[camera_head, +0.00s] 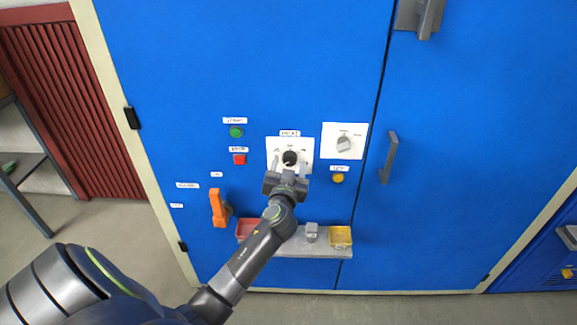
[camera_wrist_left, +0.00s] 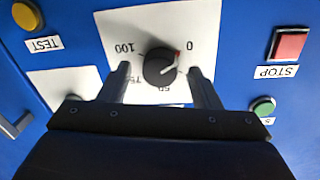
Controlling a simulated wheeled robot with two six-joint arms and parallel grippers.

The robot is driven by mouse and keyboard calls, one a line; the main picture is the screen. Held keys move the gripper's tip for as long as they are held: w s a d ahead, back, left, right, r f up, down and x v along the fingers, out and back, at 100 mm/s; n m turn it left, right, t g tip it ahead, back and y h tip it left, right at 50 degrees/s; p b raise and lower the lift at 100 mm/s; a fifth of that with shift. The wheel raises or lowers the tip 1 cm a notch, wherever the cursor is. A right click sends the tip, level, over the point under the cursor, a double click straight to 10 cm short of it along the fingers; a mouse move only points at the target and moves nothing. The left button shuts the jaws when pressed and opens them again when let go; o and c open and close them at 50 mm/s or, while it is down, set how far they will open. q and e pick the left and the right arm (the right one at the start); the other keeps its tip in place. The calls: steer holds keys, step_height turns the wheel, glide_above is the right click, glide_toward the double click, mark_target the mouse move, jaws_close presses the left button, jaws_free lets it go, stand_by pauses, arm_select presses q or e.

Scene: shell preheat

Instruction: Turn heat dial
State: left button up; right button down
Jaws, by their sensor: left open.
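The heat dial (camera_head: 290,157) is a round black knob on a white plate (camera_head: 306,144) on the blue cabinet front. In the left wrist view, which looks inverted, the knob (camera_wrist_left: 160,66) has a pale pointer line and a red mark near its edge, on the side toward the 0. The scale shows 0 and 100. My left gripper (camera_head: 289,170) is open at the dial, just below it in the head view. In the wrist view its two fingers (camera_wrist_left: 160,75) stand on either side of the knob, with gaps visible. My right gripper does not show.
A grey selector switch (camera_head: 344,144) sits on a white plate to the right. A green button (camera_head: 236,132), a red stop button (camera_head: 239,159), a yellow test button (camera_head: 338,178) and an orange handle (camera_head: 218,208) surround the dial. A shelf (camera_head: 290,250) with small bins lies below.

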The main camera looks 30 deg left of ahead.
arm_select(q)
steer(key=shift+c, duration=0.5)
steer(key=c, duration=0.9)
